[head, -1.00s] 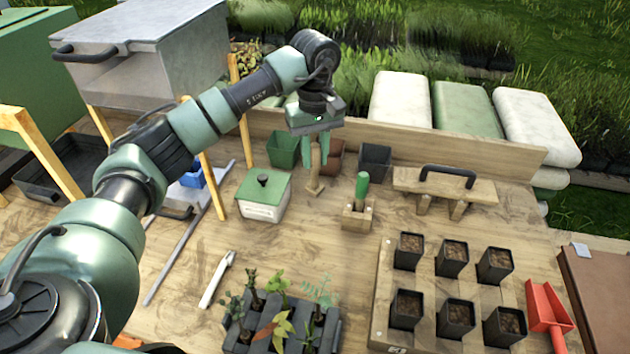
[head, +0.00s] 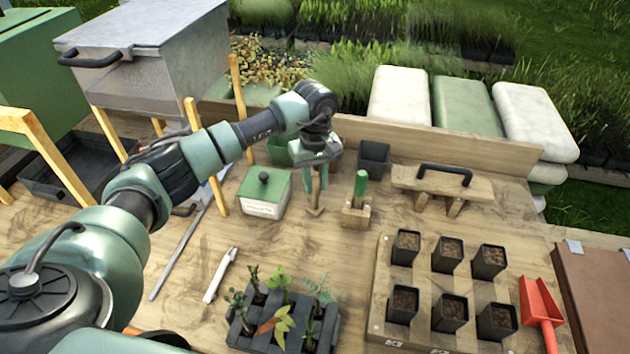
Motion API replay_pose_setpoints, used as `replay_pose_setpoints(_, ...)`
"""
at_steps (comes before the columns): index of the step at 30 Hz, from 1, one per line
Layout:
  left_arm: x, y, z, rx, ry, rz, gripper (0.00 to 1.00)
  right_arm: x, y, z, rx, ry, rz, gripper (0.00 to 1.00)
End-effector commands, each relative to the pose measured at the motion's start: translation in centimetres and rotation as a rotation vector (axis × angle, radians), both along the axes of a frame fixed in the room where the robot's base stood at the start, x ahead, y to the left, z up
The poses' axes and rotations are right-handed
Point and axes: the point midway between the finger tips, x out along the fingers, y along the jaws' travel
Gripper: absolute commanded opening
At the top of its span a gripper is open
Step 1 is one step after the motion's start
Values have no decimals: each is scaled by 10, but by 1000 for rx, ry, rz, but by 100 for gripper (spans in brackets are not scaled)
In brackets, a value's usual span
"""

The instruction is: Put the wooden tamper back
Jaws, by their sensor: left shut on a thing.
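The wooden tamper (head: 315,209) has a thin upright handle and a small flat foot. My left gripper (head: 316,187) is shut on its handle from above, with a green finger on either side. The tamper is about upright over the back middle of the bench, between the white box with the green lid and the wooden block with the green-handled tool. Its foot is at or just above the bench top; I cannot tell if it touches. My right gripper is not in view.
The green-lidded box (head: 264,194) is close on the left, the green-handled tool (head: 361,184) in its block (head: 355,217) close on the right. Pots (head: 374,159) stand behind. A handled wooden board (head: 443,183) is farther right. Bare bench lies in front of the tamper.

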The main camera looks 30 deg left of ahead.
Motion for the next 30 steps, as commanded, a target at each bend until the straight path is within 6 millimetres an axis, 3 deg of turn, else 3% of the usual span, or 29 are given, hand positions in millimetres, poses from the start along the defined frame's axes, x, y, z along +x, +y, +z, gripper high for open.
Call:
replay_pose_setpoints(1,0,0,-3,0,-1,0,0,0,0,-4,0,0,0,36)
replay_pose_setpoints(2,0,0,-3,1,-1,0,27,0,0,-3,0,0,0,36)
replay_pose_setpoints(4,0,0,-2,0,0,0,46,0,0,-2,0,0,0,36)
replay_pose_setpoints(16,0,0,4,-1,1,0,46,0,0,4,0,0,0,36)
replay_pose_setpoints(18,1,1,8,1,-2,0,46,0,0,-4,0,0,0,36)
replay_pose_setpoints(30,1,0,90,1,-5,1,46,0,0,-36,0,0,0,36)
